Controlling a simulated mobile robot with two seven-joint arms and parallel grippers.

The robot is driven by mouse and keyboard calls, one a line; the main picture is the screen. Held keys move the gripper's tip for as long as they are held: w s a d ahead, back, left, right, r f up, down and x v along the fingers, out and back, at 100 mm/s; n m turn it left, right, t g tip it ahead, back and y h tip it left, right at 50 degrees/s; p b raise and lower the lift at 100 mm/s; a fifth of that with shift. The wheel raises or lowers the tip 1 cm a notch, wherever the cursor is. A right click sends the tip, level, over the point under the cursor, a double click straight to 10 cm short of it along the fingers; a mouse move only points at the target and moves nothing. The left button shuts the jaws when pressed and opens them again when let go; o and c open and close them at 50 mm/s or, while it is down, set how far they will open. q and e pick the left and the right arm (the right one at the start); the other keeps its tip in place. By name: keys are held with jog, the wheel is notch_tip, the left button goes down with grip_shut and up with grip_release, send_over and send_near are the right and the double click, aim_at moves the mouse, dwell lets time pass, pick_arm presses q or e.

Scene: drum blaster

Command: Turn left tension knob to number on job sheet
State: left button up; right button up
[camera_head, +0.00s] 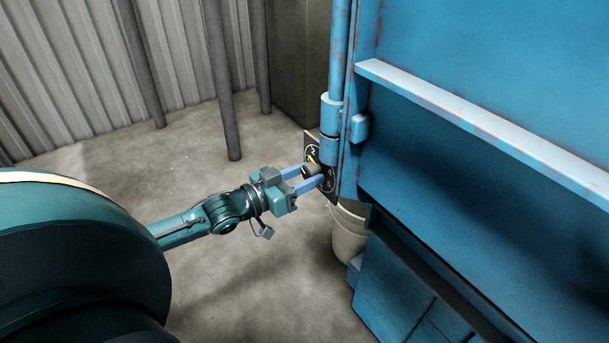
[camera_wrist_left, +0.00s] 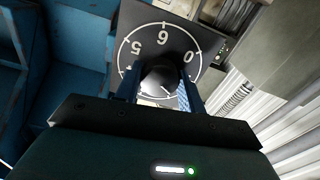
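The tension knob (camera_wrist_left: 158,78) is a round, dark and silvery knob on a square black dial plate (camera_wrist_left: 205,40) with a white ring and white numbers. In the left wrist view the numbers are turned over; a 5 and a 0 can be read. My left gripper (camera_wrist_left: 157,88) has one finger on each side of the knob, with little or no gap; I cannot tell if they touch it. In the head view the left gripper (camera_head: 308,178) reaches the dial plate (camera_head: 331,186) at the blue machine's edge. The job sheet and my right gripper are not in view.
The large blue machine (camera_head: 480,150) fills the right side, with a rail jutting out. A pale bucket-like container (camera_head: 347,235) stands below the dial. Dark posts (camera_head: 222,90) stand before a corrugated wall (camera_head: 60,90). The concrete floor (camera_head: 260,270) is clear.

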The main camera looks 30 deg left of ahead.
pick_arm(q)
jog(key=c, duration=0.4)
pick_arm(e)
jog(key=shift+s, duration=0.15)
